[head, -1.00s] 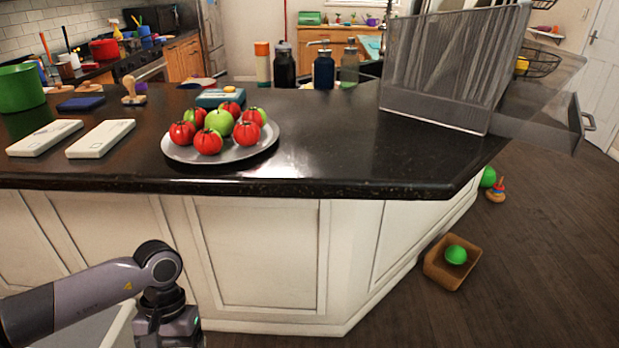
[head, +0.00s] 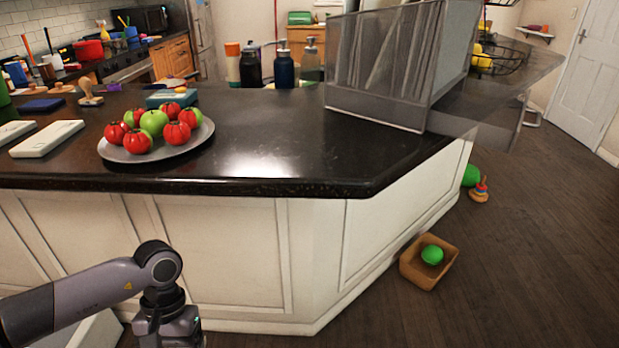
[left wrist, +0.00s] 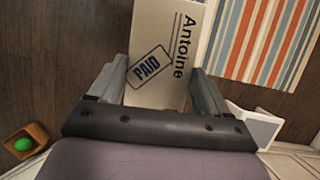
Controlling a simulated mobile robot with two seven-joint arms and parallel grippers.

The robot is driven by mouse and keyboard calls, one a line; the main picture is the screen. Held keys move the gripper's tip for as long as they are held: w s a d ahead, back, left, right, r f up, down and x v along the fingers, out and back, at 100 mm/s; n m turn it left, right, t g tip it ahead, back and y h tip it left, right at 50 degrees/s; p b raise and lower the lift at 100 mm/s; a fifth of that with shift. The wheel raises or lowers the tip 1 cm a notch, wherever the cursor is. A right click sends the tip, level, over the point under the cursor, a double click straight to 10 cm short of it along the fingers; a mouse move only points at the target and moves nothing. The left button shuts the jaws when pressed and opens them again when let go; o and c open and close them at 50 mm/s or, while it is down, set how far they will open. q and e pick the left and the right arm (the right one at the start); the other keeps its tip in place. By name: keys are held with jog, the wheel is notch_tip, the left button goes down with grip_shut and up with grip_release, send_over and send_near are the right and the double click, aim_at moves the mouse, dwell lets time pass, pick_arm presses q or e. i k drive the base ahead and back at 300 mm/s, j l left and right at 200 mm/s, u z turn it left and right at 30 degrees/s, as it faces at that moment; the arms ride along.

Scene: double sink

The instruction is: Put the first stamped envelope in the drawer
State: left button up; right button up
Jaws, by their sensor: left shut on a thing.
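An envelope (left wrist: 160,30) marked "Antoine" with a blue "PAID" stamp shows in the left wrist view. My left gripper (left wrist: 160,88) is shut on it, with a finger at either side. In the head view my left arm is at the lower left; its fingers and the envelope are out of frame. A grey see-through drawer unit (head: 375,100) stands on the counter at the right. Its drawer (head: 497,128) appears pulled out to the right, past the counter edge. Two white envelopes (head: 47,139) (head: 14,130) lie on the counter at the left. My right gripper is not in view.
A plate (head: 195,143) of red and green fruit and a wooden stamp (head: 90,91) are on the dark counter (head: 270,150). A box (head: 425,275) with a green ball (head: 432,255) and a ring toy (head: 480,190) lie on the floor. The floor at right is open.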

aim_at(486, 106)
jog(key=l, duration=3.3)
jog(key=i, duration=0.05)
